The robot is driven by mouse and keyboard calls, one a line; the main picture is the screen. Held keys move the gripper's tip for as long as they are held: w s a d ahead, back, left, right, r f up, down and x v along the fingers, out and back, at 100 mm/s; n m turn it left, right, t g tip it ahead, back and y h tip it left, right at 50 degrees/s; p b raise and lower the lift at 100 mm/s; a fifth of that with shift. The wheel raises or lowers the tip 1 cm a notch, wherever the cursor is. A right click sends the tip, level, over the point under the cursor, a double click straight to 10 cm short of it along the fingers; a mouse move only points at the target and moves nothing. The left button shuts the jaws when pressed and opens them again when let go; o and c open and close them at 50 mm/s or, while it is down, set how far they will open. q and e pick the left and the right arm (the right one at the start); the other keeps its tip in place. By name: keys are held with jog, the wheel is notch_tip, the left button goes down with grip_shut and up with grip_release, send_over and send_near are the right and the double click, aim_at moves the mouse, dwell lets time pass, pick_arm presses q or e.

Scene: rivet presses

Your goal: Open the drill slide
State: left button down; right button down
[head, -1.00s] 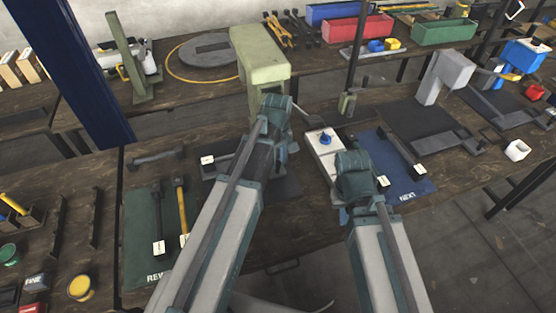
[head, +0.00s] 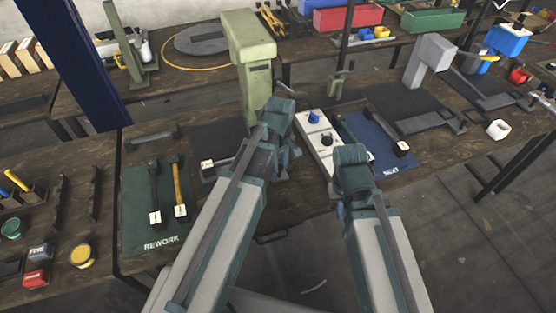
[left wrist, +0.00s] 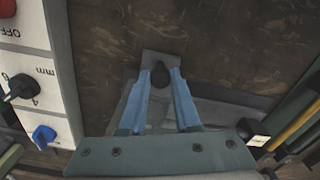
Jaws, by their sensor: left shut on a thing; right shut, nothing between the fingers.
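The green drill press (head: 250,60) stands on the workbench beyond my left arm. In the left wrist view a grey slide plate (left wrist: 165,60) with a small dark knob lies over the brown bench top. My left gripper (left wrist: 160,78) is shut on the dark knob (left wrist: 160,72), its blue fingers on either side. In the head view my left wrist covers the fingers and most of the slide. My right gripper (head: 342,208) is shut and empty, mostly hidden behind its own wrist, near the bench's front edge.
A white control box (head: 318,150) with a blue and a black knob stands right of the press, close to both arms. A green REWORK mat (head: 140,215) with hammers lies left. A blue NEXT mat (head: 385,135) lies right.

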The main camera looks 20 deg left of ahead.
pick_arm(q)
jog(key=shift+s+d, duration=0.3)
jog(key=shift+s, duration=0.1)
jog(key=c, duration=0.6)
grip_release()
jog(key=shift+r, duration=0.1)
notch_tip(320, 180, up, 14)
jog(key=p, duration=1.4)
jog(key=shift+f, duration=0.2)
